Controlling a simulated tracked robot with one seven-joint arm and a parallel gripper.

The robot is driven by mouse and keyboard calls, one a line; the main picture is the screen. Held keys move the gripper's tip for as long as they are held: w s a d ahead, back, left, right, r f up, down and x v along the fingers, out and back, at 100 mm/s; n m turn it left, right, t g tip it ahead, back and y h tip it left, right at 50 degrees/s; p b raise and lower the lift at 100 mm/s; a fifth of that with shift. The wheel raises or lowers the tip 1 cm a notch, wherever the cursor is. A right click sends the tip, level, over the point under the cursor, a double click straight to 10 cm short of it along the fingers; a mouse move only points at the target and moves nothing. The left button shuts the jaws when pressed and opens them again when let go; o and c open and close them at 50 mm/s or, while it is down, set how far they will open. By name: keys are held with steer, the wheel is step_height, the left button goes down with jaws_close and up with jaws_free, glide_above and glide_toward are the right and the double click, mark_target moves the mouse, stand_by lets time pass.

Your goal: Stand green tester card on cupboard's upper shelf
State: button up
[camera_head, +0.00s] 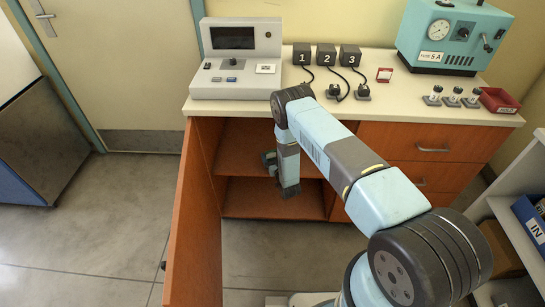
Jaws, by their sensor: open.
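The cupboard (270,212) under the counter is open, its orange door (190,235) swung out toward me at the left. Its upper shelf (238,165) shows behind my arm and looks bare where visible; part of it is hidden by the arm. My gripper (268,162) is small and dark, at the cupboard's opening around upper shelf height. It is open, and I see nothing held in it. I cannot make out a green tester card in this view.
On the counter (400,110) are a grey console (237,75), black boxes numbered 1 (302,54), 2 (326,54) and 3 (349,55), and a teal machine (450,38). Orange drawers (430,145) are right of the cupboard. Floor (90,220) at the left is clear.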

steer(key=v, duration=1.1)
steer(key=shift+s, duration=0.4)
